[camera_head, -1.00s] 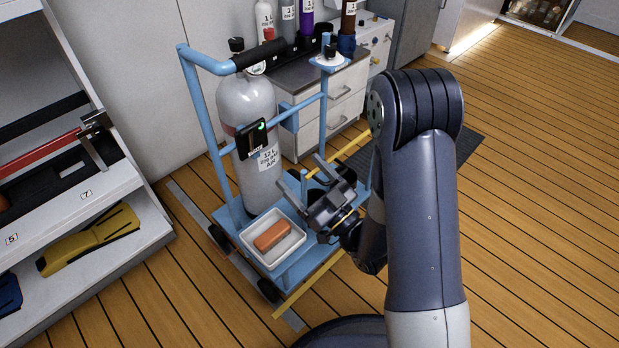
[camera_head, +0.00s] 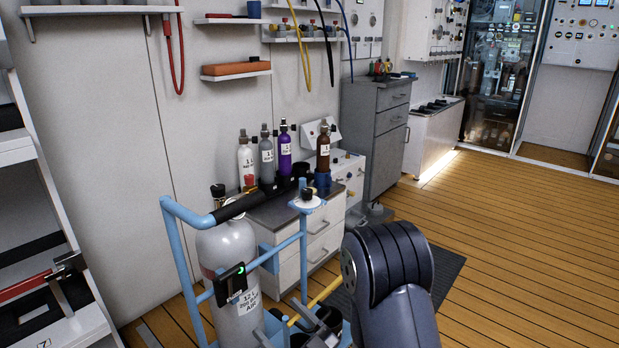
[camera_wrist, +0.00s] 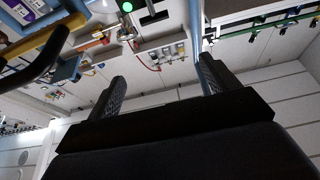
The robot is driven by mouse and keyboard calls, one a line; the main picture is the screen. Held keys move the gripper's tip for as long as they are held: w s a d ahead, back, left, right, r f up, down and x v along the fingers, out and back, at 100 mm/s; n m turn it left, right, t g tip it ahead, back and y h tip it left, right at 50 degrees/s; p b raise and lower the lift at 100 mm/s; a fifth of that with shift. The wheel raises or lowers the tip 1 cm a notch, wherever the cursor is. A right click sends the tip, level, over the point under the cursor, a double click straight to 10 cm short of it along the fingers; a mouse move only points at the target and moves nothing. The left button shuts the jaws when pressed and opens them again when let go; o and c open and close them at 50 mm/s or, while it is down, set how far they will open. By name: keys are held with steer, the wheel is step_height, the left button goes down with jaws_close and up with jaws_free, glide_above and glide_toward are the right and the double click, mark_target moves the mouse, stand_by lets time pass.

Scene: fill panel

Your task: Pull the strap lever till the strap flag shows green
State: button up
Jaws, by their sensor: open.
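A grey gas cylinder (camera_head: 226,252) with a "12 L AIR" label stands upright in a blue trolley frame (camera_head: 180,255). A small black strap unit (camera_head: 230,284) sits on the cylinder's front, with a lit green spot (camera_head: 242,268) at its upper right. I cannot make out the lever apart from this unit. A green light also shows at the top of the wrist view (camera_wrist: 127,7). My gripper (camera_head: 290,325) is at the bottom of the head view, partly cut off, right of the cylinder and apart from the unit. In the wrist view its fingers (camera_wrist: 160,86) are open, with nothing between them.
The trolley's black handle (camera_head: 240,206) and blue rails are close to my gripper. A drawer cabinet (camera_head: 325,238) with several small bottles stands behind. A shelf rack (camera_head: 75,325) is at the left. Open wooden floor (camera_head: 520,250) lies at the right.

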steer(key=w+a, duration=0.3)
steer(key=w+a+r, duration=0.1)
steer(key=w+a, duration=0.2)
steer(key=a, duration=0.1)
steer(key=w+a+b, duration=0.1)
steer(key=w+a, duration=0.1)
steer(key=a, duration=0.1)
steer(key=shift+w+a+r, duration=0.2)
steer(key=shift+w+a, duration=0.05)
steer(key=shift+w, duration=0.15)
steer(key=shift+w+a+r, duration=0.2)
steer(key=shift+w+a, duration=0.1)
steer(key=shift+s+d, duration=0.1)
steer(key=s+d+f+p, duration=0.1)
steer(key=s+d+f, duration=0.1)
steer(key=s+d, duration=1)
glide_toward(230, 273)
steer(key=a, duration=0.1)
steer(key=x, duration=0.7)
steer(key=shift+w+d+r, duration=0.1)
steer(key=shift+w+d, duration=0.1)
steer(key=shift+a+r+h+p, duration=0.15)
steer(key=shift+h+p, duration=0.15)
steer(key=shift+p, duration=0.5)
